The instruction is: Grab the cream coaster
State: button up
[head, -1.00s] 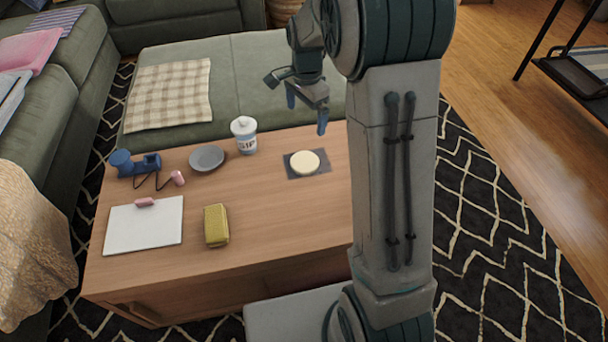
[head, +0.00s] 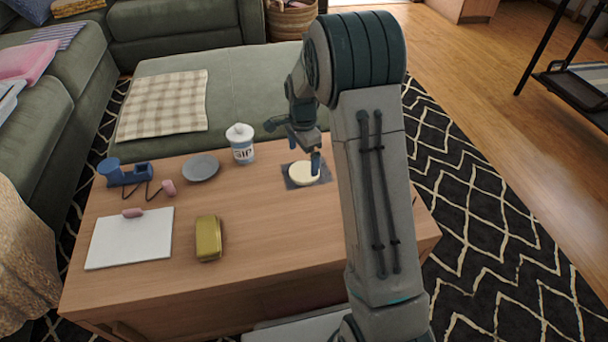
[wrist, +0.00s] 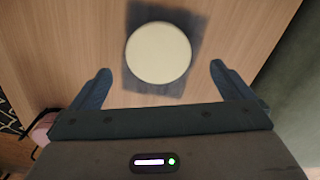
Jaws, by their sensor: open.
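The cream coaster (head: 303,174) is a round, pale disc on a dark grey square mat (head: 291,183) on the wooden table. In the wrist view the coaster (wrist: 158,53) lies ahead of and between the two fingertips, with the mat (wrist: 190,22) under it. My gripper (head: 304,157) is above the coaster in the head view, and one finger covers part of its right side. In the wrist view my gripper (wrist: 160,72) is open and empty, its fingers spread wider than the coaster. The height gap cannot be judged exactly.
On the table (head: 260,230) stand a white lidded cup (head: 241,145), a grey plate (head: 201,168), a blue object with a cord (head: 125,173), a white board (head: 130,238) and a yellow case (head: 208,238). A green sofa (head: 240,90) lies behind. The table front is clear.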

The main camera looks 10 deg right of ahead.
aim_at(306, 170)
jog(key=f+b, duration=0.2)
jog(key=f, duration=0.1)
jog(key=f+b, duration=0.1)
jog(key=f, duration=0.1)
jog(key=shift+d, duration=0.35)
jog(key=shift+c, duration=0.3)
jog(key=c, duration=1)
jog(key=shift+o, duration=0.2)
jog(key=shift+r, duration=0.15)
